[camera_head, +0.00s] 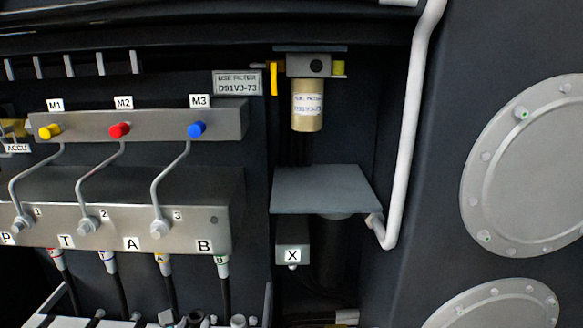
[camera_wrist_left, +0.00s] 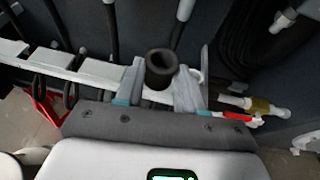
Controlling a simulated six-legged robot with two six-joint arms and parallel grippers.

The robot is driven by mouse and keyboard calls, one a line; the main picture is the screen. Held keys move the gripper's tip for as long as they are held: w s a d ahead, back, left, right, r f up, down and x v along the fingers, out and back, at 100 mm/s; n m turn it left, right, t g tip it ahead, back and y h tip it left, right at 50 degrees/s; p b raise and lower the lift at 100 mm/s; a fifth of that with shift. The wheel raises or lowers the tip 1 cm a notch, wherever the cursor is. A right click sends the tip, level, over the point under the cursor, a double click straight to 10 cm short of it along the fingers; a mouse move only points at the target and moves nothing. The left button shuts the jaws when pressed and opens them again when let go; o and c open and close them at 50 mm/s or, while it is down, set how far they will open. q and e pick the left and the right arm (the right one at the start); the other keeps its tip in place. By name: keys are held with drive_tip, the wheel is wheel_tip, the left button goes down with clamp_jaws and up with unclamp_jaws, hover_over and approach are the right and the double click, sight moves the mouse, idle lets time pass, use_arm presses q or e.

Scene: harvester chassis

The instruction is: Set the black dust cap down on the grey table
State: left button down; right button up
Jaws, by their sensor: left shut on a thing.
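The black dust cap (camera_wrist_left: 161,66) shows in the left wrist view as a short dark cylinder with a hollow round opening facing the camera. My left gripper (camera_wrist_left: 160,87) is shut on it, with one grey finger on each side. The cap's lower part is hidden between the fingers. The grey table (camera_head: 325,190) is a small flat plate right of centre in the head view, and its top is bare. I cannot clearly make out the left gripper or the cap in the head view. My right gripper is in neither view.
A filter (camera_head: 308,105) hangs above the table. A white pipe (camera_head: 402,150) runs down its right side. The valve block (camera_head: 120,220) with hoses below stands left. A white rail (camera_wrist_left: 90,68) lies behind the gripper, and a brass-coloured hose fitting (camera_wrist_left: 258,105) sits to its right.

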use_arm(q)
wheel_tip(320, 180, up, 3)
drive_tip(key=m+h+p, duration=0.1)
drive_tip(key=p, duration=0.3)
drive_tip(key=shift+s+d+f+h, duration=0.1)
drive_tip(key=shift+h, duration=0.3)
drive_tip(key=shift+d+f, duration=0.1)
drive_tip(key=shift+f, duration=0.1)
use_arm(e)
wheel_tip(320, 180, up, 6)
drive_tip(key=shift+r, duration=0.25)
